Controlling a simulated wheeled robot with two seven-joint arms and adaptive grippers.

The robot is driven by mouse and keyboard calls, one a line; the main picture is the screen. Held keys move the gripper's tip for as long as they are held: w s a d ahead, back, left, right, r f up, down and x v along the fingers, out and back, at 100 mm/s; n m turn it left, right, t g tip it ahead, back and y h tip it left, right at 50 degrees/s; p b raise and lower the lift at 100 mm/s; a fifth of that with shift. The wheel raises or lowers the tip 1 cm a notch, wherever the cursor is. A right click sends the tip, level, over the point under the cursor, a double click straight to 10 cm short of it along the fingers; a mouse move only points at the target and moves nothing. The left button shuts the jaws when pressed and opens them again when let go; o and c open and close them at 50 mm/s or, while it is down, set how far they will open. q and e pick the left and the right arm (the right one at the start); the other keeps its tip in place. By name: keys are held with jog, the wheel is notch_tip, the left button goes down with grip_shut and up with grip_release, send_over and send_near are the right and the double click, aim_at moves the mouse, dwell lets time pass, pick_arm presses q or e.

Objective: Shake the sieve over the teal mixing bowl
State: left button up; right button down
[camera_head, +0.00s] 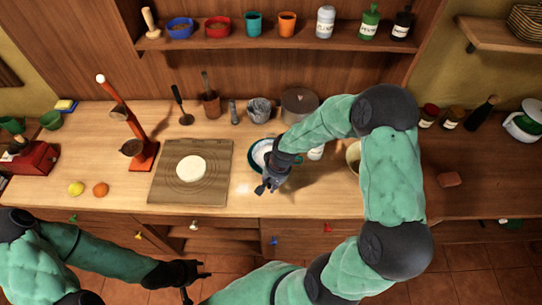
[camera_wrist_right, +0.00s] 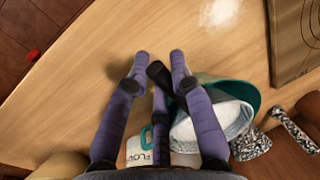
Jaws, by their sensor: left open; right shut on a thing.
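The teal mixing bowl (camera_head: 252,162) stands on the counter right of the board, partly hidden by my right gripper (camera_head: 266,187). In the right wrist view the teal bowl (camera_wrist_right: 250,93) lies beyond the fingers. The sieve (camera_wrist_right: 218,122), heaped with white powder, appears over or in the bowl; I cannot tell whether they touch. My right gripper (camera_wrist_right: 160,62) is shut on the sieve's black handle (camera_wrist_right: 158,73), between its purple fingers. My left gripper (camera_head: 197,280) is open and empty, low in front of the counter.
A board (camera_head: 217,190) with a pale round of dough (camera_head: 191,168) lies left of the bowl. A flour jar (camera_wrist_right: 143,147) stands close by the bowl. White powder (camera_wrist_right: 220,12) lies on the counter. A red stand (camera_head: 145,155) is further left. The counter's right part is mostly clear.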

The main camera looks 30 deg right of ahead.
jog(key=shift+r+p, duration=0.85)
jog(key=shift+r, duration=0.7)
jog(key=shift+s+r+p, duration=0.15)
jog(key=shift+r+p, duration=0.85)
jog(key=shift+r, duration=0.45)
